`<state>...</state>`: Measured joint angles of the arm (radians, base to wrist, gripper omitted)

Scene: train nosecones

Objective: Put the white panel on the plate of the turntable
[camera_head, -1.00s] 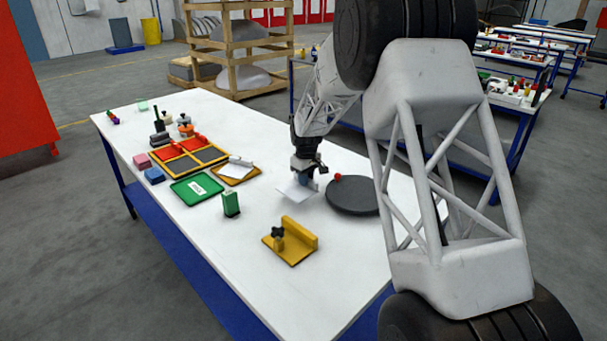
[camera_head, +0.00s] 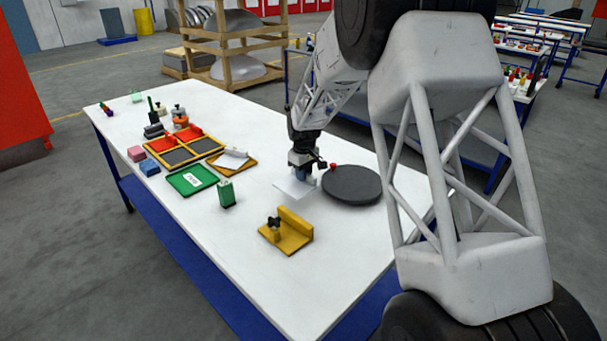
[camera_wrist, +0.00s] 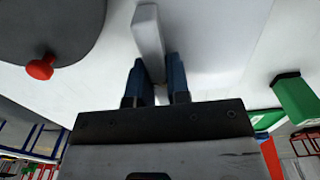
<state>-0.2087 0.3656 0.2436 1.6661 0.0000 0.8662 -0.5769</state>
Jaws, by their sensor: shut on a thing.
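My gripper (camera_head: 302,178) is over the table just left of the turntable, pointing down. It is shut on the white panel (camera_head: 291,189), a thin sheet with a raised white bar. In the wrist view the bar (camera_wrist: 148,35) sits between the blue fingers (camera_wrist: 154,85). The panel looks close to the tabletop; I cannot tell whether it touches. The turntable's round dark grey plate (camera_head: 352,187) lies to the right, bare on top, with a red knob (camera_head: 333,167) at its edge. The plate also shows at upper left in the wrist view (camera_wrist: 60,25).
A yellow fixture (camera_head: 288,236) stands in front of the gripper. A green block (camera_head: 226,194), a green tray (camera_head: 190,181) and a yellow-framed tray (camera_head: 184,150) are to the left. The white table (camera_head: 235,260) is clear at its near end.

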